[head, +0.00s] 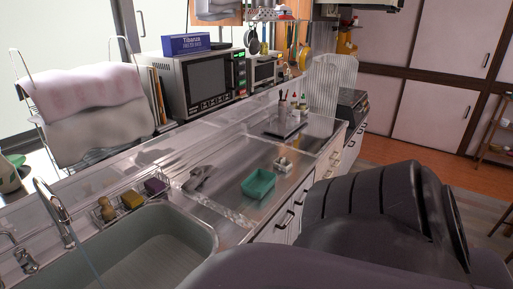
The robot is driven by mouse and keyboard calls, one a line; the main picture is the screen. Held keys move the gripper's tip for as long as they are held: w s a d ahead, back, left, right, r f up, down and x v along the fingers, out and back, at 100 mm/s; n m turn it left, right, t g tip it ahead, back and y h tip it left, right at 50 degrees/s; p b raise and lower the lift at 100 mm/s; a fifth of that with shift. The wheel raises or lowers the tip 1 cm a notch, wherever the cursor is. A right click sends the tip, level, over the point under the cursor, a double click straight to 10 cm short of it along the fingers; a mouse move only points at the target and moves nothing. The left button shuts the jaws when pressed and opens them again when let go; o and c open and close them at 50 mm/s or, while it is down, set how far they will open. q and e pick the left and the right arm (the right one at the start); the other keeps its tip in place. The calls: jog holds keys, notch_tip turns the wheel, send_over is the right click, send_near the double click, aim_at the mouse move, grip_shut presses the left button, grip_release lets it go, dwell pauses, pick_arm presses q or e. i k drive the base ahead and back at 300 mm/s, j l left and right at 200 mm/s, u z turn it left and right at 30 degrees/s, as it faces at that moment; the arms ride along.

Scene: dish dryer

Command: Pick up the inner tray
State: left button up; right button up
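A small teal rectangular tray (258,184), open at the top, sits on the steel counter near its front edge, right of the sink. It is the only small tray-like container that stands out; I cannot tell for sure that it is the inner tray. Its far rim and part of its inside show. Neither of my grippers is in view. Large dark rounded parts fill the lower right and look like my own arm; they are apart from the teal tray in the picture.
The sink (150,258) with its faucet (52,205) is at lower left. A wire rack with sponges (131,199) stands behind it. A grey object (197,178) lies left of the teal tray, small white items (283,164) right. A microwave (196,82) stands at the back.

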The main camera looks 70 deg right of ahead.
aim_at(281, 164)
jog(key=z, duration=2.5)
jog(key=i+l, duration=0.7)
jog(key=i+l+u, duration=0.15)
jog(key=i+l, duration=0.55)
jog(key=l+u, duration=0.2)
jog(key=u, duration=1.5)
jog(key=i+l, duration=0.05)
